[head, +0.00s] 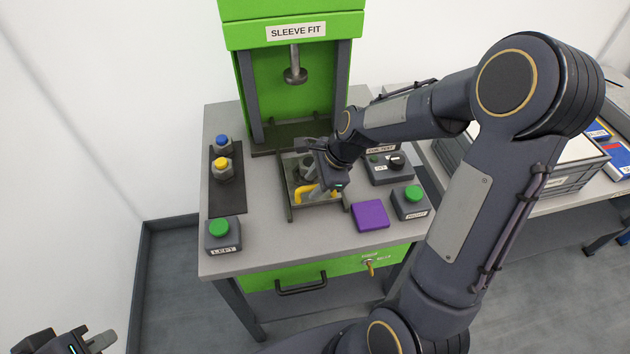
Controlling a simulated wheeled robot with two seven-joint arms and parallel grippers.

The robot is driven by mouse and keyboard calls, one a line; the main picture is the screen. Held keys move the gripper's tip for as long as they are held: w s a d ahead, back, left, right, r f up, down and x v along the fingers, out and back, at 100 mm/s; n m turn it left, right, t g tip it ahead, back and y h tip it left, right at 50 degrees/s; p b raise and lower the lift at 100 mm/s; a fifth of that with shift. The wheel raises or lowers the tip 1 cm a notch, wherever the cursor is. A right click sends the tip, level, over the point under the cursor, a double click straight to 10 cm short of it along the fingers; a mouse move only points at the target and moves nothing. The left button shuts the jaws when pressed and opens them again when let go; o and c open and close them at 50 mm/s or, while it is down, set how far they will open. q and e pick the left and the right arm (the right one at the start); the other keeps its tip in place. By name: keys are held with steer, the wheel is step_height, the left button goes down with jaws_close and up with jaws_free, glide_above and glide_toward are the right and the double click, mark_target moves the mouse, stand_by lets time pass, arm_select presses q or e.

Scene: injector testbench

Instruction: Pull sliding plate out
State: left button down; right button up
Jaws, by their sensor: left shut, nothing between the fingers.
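The sliding plate (292,208) sits at the front of the green SLEEVE FIT press, between dark side rails, partly hidden by my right gripper. A yellow handle (304,194) is at its front end. A dark round fixture (306,170) stands on the plate. My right gripper (312,155) is over the plate's right part, close to the handle and fixture. Its fingertips are partly hidden, so I cannot tell whether it is open, shut or touching anything. My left gripper (103,341) is shut and empty at the bottom left corner, away from the bench.
The press ram (295,75) hangs above the plate. Green buttons (218,228) (412,194) stand at the front corners. A purple block (369,215) lies right of the plate. A dark mat (227,196) with blue- and yellow-topped parts is left. A grey crate (560,180) is on the right table.

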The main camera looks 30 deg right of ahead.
steer(key=shift+r, duration=0.1)
steer(key=v, duration=0.7)
steer(key=shift+r, duration=0.25)
steer(key=shift+s+d, duration=0.1)
steer(key=shift+d, duration=0.05)
steer(key=s+a+r+n+t, duration=0.1)
steer(key=s+a+r+n, duration=0.1)
steer(key=s+n, duration=0.7)
steer(key=s+a+r+n+t, duration=0.1)
steer(key=s+a+r+n, duration=0.1)
steer(key=s+n, duration=0.7)
steer(key=shift+s+a+r+n, duration=0.2)
steer(key=shift+a+n, duration=0.2)
steer(key=shift+a, duration=0.15)
stand_by(0.7)
